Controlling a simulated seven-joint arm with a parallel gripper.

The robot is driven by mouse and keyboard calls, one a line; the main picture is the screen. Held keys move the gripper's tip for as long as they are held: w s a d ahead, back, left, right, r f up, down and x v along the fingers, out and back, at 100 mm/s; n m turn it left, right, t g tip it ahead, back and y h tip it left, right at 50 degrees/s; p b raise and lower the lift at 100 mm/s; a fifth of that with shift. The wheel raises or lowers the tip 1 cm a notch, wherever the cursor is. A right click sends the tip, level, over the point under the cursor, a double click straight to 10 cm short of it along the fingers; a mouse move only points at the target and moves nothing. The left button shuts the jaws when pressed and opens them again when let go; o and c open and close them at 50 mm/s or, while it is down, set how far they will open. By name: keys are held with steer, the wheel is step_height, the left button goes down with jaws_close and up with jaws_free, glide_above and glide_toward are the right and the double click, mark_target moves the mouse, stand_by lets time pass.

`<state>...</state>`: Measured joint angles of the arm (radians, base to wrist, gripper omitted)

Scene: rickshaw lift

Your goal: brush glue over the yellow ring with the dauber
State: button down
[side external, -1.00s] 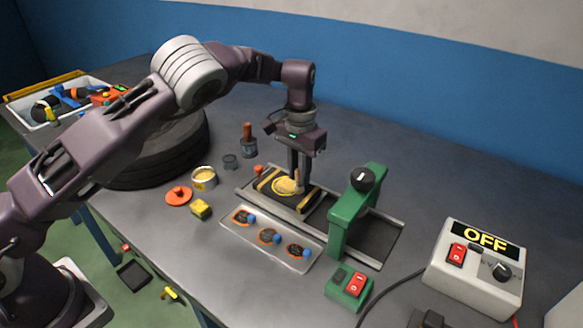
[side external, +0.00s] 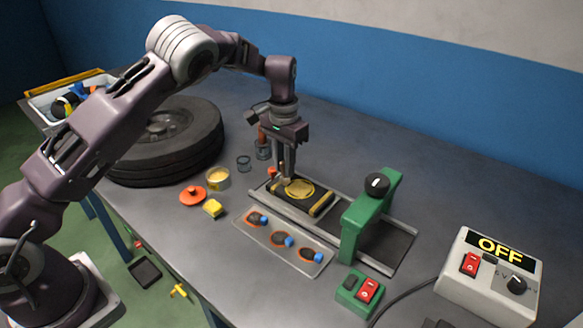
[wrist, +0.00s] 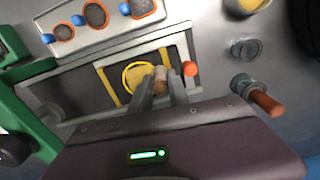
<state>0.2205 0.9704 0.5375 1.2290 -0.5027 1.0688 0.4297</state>
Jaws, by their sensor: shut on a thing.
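The yellow ring (side external: 299,188) is marked on a dark patch in a yellow-edged block on a metal rail. It also shows in the wrist view (wrist: 125,76), left of my fingertips. My gripper (side external: 288,179) points down at the ring's back-left edge. In the wrist view my gripper (wrist: 160,88) is shut on a short tan-brown piece, which appears to be the dauber (wrist: 160,73). The dauber's tip overlaps the ring's edge; I cannot tell whether it touches. The fingers hide most of the dauber. An open can with yellow contents (side external: 218,179) stands left of the rail.
A green clamp frame (side external: 362,220) spans the rail at right. A tray of patches (side external: 283,243) lies in front. A red knob (wrist: 190,69) and a pot with an orange-brown handle (wrist: 265,103) are near my gripper.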

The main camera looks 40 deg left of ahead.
steer(key=shift+r, duration=3.9)
